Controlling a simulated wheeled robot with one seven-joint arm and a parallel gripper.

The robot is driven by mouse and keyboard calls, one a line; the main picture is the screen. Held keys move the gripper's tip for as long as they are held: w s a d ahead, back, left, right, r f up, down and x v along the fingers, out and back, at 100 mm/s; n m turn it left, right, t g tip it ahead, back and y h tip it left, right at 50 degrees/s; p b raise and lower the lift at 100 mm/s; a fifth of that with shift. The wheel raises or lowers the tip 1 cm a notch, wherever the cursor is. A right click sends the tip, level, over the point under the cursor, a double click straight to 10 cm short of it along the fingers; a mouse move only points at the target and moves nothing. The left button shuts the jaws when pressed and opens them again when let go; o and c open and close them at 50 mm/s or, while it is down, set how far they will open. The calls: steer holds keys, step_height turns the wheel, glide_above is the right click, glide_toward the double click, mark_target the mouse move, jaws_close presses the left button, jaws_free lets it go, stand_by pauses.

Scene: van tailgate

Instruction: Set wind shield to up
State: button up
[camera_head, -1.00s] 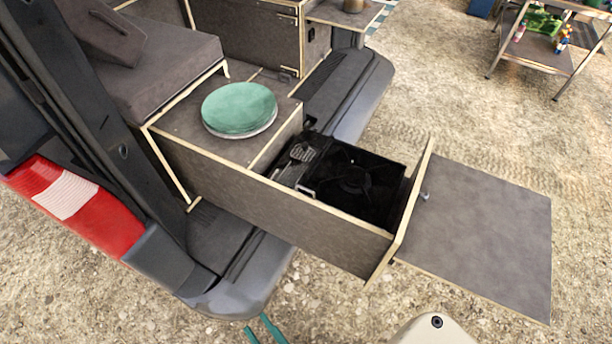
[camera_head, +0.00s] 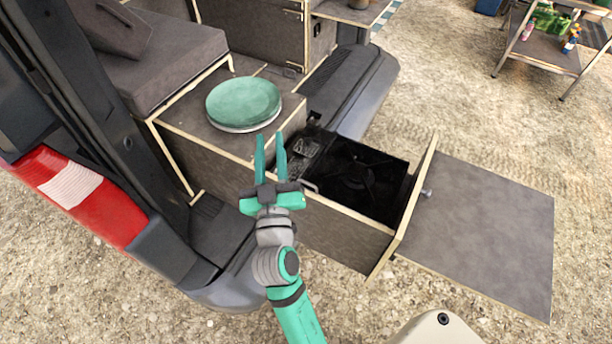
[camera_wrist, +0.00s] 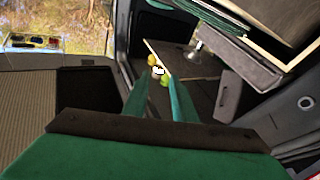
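A black camping stove (camera_head: 357,178) sits inside the pulled-out drawer (camera_head: 345,232) at the van's tailgate. Its wind shield cannot be picked out clearly from the dark stove and drawer interior. My gripper (camera_head: 270,141) is in front of the drawer's left part in the head view, fingers pointing up the picture. Its two teal fingers are apart with nothing between them. In the wrist view the fingers (camera_wrist: 160,92) are also apart and empty, and the stove is not recognisable there.
A round green-topped item (camera_head: 243,102) rests on the cabinet top behind my gripper. A grey board (camera_head: 490,235) extends right of the drawer front. The van's red tail light (camera_head: 75,195) is at left. Open gravel lies right and below.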

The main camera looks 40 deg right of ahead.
steer(key=s+d+r+m+g+h, duration=0.1)
steer(key=d+r+m+g+h, duration=0.6)
steer(key=d+r+m, duration=0.35)
steer(key=s+d+r+m+g+y, duration=0.1)
steer(key=s+d+r+m+g, duration=0.2)
steer(key=s+d+m+g, duration=0.55)
steer(key=m+g+y, duration=0.2)
steer(key=m+y, duration=0.6)
steer(key=y, duration=0.8)
glide_toward(307, 183)
steer(key=shift+t, duration=0.25)
steer(key=f, duration=0.6)
steer(key=shift+w+d+f, duration=0.15)
steer(key=shift+d+f, duration=0.2)
steer(key=shift+f, duration=0.2)
steer(key=shift+d, duration=0.1)
